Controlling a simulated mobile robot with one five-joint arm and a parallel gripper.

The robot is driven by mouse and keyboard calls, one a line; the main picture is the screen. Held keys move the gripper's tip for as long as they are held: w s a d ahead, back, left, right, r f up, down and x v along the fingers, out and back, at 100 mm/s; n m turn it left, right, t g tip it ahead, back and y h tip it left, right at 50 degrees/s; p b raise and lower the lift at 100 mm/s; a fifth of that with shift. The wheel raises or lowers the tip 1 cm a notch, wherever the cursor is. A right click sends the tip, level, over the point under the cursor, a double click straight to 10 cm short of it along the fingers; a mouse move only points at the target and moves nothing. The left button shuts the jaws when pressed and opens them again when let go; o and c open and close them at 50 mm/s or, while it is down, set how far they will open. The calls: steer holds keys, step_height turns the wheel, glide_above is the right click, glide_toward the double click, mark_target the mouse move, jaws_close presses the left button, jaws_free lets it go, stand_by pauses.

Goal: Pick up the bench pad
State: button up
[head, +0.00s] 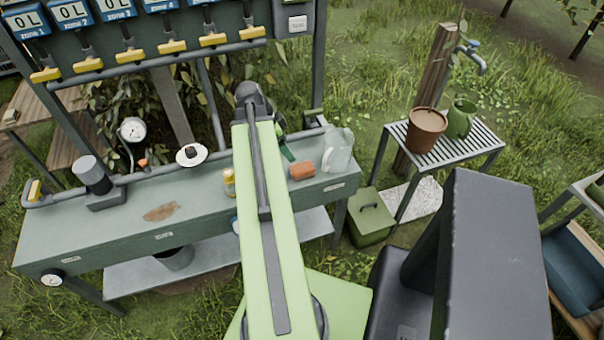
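An orange-brown block (302,170), which looks like a sponge or pad, lies on the right part of the grey-green workbench (110,228). I cannot tell for sure that it is the bench pad. A flat brown patch (161,212) also shows on the bench top; whether it is a stain or a thing lying there is unclear. My light green arm reaches up across the middle of the picture, left of the block, and covers part of the bench.
A clear jug (338,149) stands close to the block's right. A jar (229,183) is left of my arm. A white disc with a dark knob (191,155) and a dark cylinder (93,176) are farther left. A slatted table (471,157) holds a pot (427,131).

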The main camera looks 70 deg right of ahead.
steer(key=b, duration=0.8)
glide_toward(302, 167)
steer(key=x, duration=0.5)
steer(key=shift+w+a+f, duration=0.2)
steer(key=shift+f, duration=0.05)
steer(key=shift+s+d+f, duration=0.1)
steer(key=shift+s+f, duration=0.05)
steer(key=b+x, duration=0.5)
steer(key=shift+d, duration=0.15)
steer(key=shift+c, duration=0.3)
steer(key=c, duration=1.3)
step_height(302, 167, up, 11)
steer(key=p, duration=1)
steer(key=shift+f+p, duration=0.2)
steer(key=shift+p, duration=0.15)
steer(key=shift+c, duration=0.4)
steer(key=shift+f, duration=0.15)
